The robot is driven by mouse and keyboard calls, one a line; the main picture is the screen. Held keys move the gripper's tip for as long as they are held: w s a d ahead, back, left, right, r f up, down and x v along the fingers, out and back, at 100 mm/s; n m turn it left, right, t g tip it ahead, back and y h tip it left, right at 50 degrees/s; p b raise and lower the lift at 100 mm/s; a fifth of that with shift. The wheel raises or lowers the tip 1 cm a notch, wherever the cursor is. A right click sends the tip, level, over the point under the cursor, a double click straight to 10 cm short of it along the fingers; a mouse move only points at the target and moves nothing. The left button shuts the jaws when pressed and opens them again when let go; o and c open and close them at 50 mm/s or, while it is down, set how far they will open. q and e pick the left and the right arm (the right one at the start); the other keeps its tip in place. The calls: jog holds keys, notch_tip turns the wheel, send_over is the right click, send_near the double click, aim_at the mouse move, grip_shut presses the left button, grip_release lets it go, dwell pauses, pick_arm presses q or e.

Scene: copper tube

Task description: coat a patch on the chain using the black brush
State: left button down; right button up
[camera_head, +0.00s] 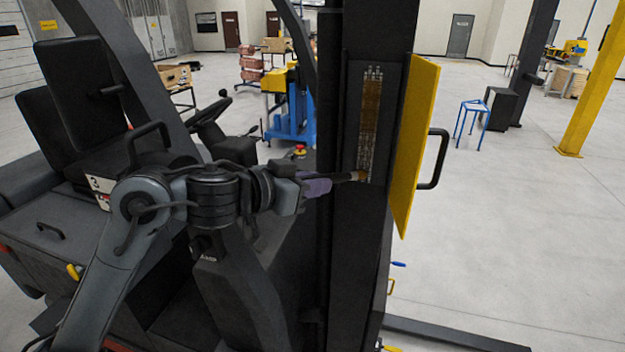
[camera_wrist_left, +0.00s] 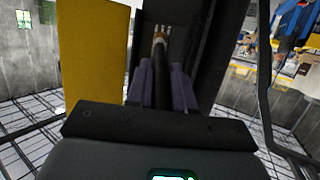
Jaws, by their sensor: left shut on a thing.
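The chain (camera_head: 370,115) hangs upright in a slot in the dark mast. Much of its length looks brown-gold, with greyer links at the top and lower down. My left gripper (camera_head: 322,185) is shut on the black brush (camera_head: 345,177), which points right with its tan bristle end at the lower part of the chain. I cannot tell whether the bristles touch it. In the left wrist view the brush's dark handle (camera_wrist_left: 161,75) runs between the two purple fingers of my left gripper (camera_wrist_left: 163,82), its tip at the mast opening. My right gripper is not in view.
A yellow panel (camera_head: 415,140) with a black handle (camera_head: 436,160) stands just right of the chain slot. The dark mast (camera_head: 352,290) rises beside the gripper. The forklift's seat (camera_head: 80,85) and steering wheel (camera_head: 210,112) are at the left. Open floor lies right.

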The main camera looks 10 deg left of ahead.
pick_arm(q)
jog(key=shift+s, duration=0.1)
jog(key=s, duration=0.2)
jog(key=s+p, duration=0.1)
jog(key=s+a+p, duration=0.1)
jog(key=s, duration=0.1)
jog(key=shift+s, duration=0.35)
dwell(0.4)
jog(key=s+p, duration=0.1)
jog(key=s, duration=0.2)
jog(key=shift+a+p, duration=0.2)
jog(key=shift+p, duration=0.15)
jog(key=shift+w, duration=0.2)
dwell(1.0)
